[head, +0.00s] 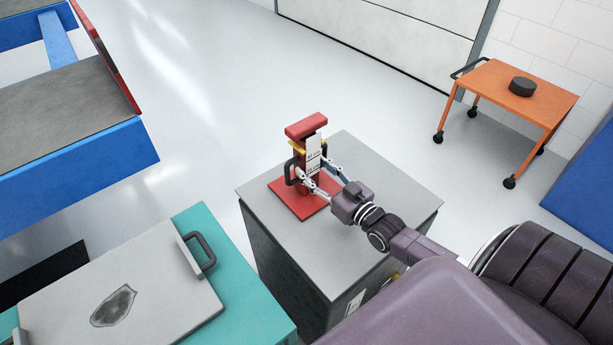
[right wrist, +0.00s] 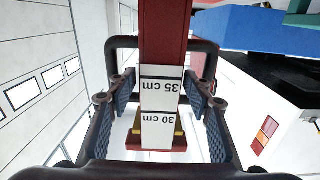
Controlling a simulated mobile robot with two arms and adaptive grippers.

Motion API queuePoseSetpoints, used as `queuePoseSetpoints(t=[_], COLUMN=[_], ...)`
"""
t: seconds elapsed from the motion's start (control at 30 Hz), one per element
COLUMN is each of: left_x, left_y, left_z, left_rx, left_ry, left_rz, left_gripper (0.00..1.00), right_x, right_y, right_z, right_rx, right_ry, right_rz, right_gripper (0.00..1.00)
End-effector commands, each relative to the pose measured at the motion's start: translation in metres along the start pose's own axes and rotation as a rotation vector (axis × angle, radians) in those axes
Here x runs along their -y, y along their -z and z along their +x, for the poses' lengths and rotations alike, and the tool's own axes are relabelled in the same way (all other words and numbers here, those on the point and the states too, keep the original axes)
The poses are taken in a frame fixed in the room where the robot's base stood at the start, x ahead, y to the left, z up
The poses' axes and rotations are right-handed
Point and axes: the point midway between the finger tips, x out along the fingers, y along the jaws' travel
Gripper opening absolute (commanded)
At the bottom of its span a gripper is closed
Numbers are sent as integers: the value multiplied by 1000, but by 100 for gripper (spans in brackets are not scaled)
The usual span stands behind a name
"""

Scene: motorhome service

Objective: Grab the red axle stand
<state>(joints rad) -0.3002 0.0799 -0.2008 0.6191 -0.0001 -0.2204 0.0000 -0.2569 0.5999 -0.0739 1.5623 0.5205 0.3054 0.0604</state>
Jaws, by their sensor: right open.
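The red axle stand (head: 306,126) stands upright on the grey cabinet (head: 385,190). It has a square red base, a red column with a white scale label, a yellow part, a black handle and a red top. My right gripper (head: 313,171) is at the column from the right, level with the label, with its fingers open. In the right wrist view the red column (right wrist: 165,35) and its label, reading 30 and 35 cm, lie between the open fingers (right wrist: 160,95). Gaps show on both sides of the column. The black handle is behind the fingers there. My left gripper is out of view.
A teal cabinet (head: 255,300) with a grey handled panel (head: 120,300) stands at the lower left. Blue structures (head: 85,170) are at the left. An orange trolley (head: 500,95) carrying a dark round object (head: 522,87) is at the upper right. Open floor lies behind the grey cabinet.

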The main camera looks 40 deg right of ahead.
Motion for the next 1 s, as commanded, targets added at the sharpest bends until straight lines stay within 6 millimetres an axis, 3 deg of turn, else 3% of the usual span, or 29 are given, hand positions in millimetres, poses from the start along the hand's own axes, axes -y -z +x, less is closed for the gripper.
queuePoseSetpoints(t=[0.2, 0.53, 0.93, 1.0], left_x=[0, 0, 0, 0], left_y=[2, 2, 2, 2], left_z=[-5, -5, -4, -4], left_rx=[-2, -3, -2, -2], left_ry=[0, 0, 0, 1], left_rz=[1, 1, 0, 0], left_gripper=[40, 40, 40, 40], right_x=[0, 1, 1, 1], right_y=[1, 0, 0, 0], right_z=[27, 32, 32, 32], right_rx=[-2, 0, 0, 0], right_ry=[0, 1, 0, 0], right_rz=[0, 0, 0, 0], right_gripper=[46, 45, 1, 0])
